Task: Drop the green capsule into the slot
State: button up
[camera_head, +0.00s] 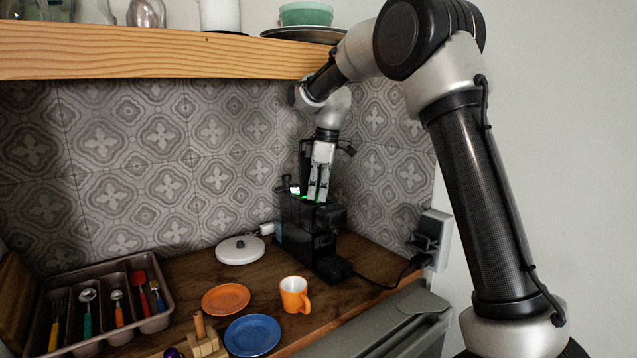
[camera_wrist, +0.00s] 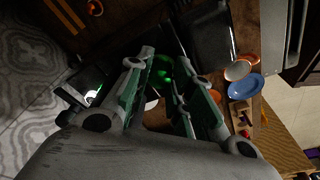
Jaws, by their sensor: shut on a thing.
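The black coffee machine (camera_head: 308,235) stands on the wooden counter against the tiled wall. My gripper (camera_head: 318,196) points down at the top of the machine. In the wrist view my gripper (camera_wrist: 164,62) is shut on the green capsule (camera_wrist: 162,72), which is dark green with bright spots and sits between the fingertips. In the head view only a little green shows at the fingertips. The slot itself is hidden by the gripper and the dark machine. I cannot tell whether the capsule touches the machine.
An orange mug (camera_head: 294,295), an orange plate (camera_head: 226,299) and a blue plate (camera_head: 252,335) are in front of the machine. A cutlery tray (camera_head: 160,322) is at left. A wooden shelf (camera_head: 160,52) hangs above, close to my arm.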

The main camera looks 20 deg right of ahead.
jog(key=shift+f, duration=0.25)
jog(key=o, duration=0.7)
jog(key=shift+r, duration=0.1)
jog(key=r, duration=0.4)
jog(key=d+r, duration=0.1)
jog(key=r, duration=0.6)
jog(key=shift+s+d+r, duration=0.3)
jog(key=shift+s+r, duration=0.05)
